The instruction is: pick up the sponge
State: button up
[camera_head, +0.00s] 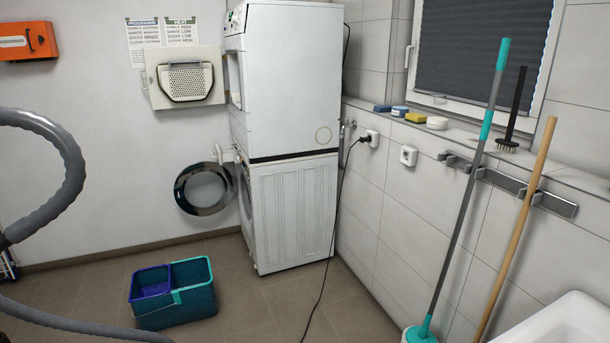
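A small yellow block that looks like a sponge (415,117) lies on the tiled ledge below the window. To its left on the same ledge are a light blue item (399,111) and a darker blue, flat block (382,108), which may also be a sponge. A white round item (437,123) sits just right of the yellow block. My gripper does not show in this view.
Two long handles, one grey-teal (461,200) and one wooden (515,230), lean against the right wall's rail. The stacked machines (290,90) have an open round door (204,189). A teal bucket (190,303) and a black cord (330,235) are low down. A white basin (560,325) is lower right.

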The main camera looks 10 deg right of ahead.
aim_at(414, 117)
jog(key=i, duration=2.35)
jog(key=u, duration=1.15)
jog(key=i, duration=0.55)
jog(key=z, duration=0.2)
